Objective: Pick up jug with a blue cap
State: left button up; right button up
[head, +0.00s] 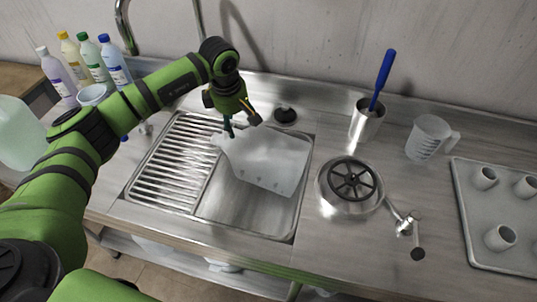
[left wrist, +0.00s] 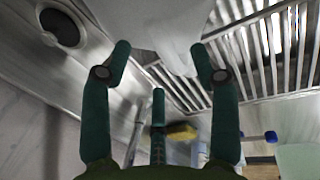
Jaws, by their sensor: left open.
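A pale, translucent jug (head: 268,160) lies in the sink, tilted, with its narrow end toward the upper left. My left gripper (head: 229,126) is at that narrow end, from above. In the left wrist view the jug's white body (left wrist: 165,18) tapers down between the spread dark green fingers of the open gripper (left wrist: 160,62). I cannot tell whether they touch it. No cap shows on this jug. Another pale green jug (head: 18,135) stands at the far left edge, its top out of view. My right gripper is not in view.
The sink's ribbed drainboard (head: 175,160) is left of the jug. Several bottles (head: 85,62) and a bowl (head: 93,94) stand at the back left. A metal cup with a blue-handled brush (head: 366,118), a measuring jug (head: 428,137), a round drain (head: 350,183) and a cup tray (head: 467,205) are right.

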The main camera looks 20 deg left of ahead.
pick_arm(q)
jog(key=shift+w+d+f, duration=0.1)
jog(key=shift+w+f, duration=0.05)
jog(key=shift+f, duration=0.6)
jog(key=shift+w+f, duration=0.1)
jog(key=shift+f, duration=0.65)
grip_shut()
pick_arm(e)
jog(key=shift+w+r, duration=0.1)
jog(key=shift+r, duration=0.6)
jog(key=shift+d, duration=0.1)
pick_arm(q)
jog(key=shift+r, duration=0.3)
notch_tip(320, 180, up, 10)
jog(key=b, duration=0.3)
jog(key=shift+f, duration=0.2)
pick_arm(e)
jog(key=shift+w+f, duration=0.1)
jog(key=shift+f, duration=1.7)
